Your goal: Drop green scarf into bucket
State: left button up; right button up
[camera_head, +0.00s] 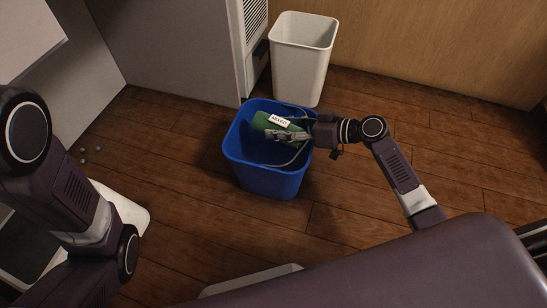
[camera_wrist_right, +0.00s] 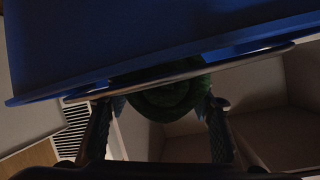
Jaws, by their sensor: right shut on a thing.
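The blue bucket (camera_head: 275,183) stands on the floor in the middle of the head view, with a thin metal handle. The rolled green scarf (camera_head: 260,122) is at the bucket's mouth, partly covered by my right gripper (camera_head: 290,134) and a white label. My right arm reaches in from the right, and the gripper is shut on the scarf. In the right wrist view the scarf (camera_wrist_right: 165,100) shows as a dark green roll between the fingers, with the blue bucket wall (camera_wrist_right: 150,40) across the top. My left arm shows at left; its gripper is out of view.
A white bin (camera_head: 302,58) stands behind the bucket, beside a pale cabinet (camera_head: 170,50). Several small grey bits (camera_head: 90,152) lie on the floor at left. A white object (camera_head: 128,208) is at lower left. Open wooden floor (camera_head: 470,140) lies to the right.

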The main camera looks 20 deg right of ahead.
jog(key=o, duration=1.3)
jog(key=shift+s+d+r, duration=0.1)
jog(key=shift+s+d, duration=0.15)
jog(key=shift+d, duration=0.05)
jog(key=v, duration=1.1)
jog(key=shift+d+r, duration=0.1)
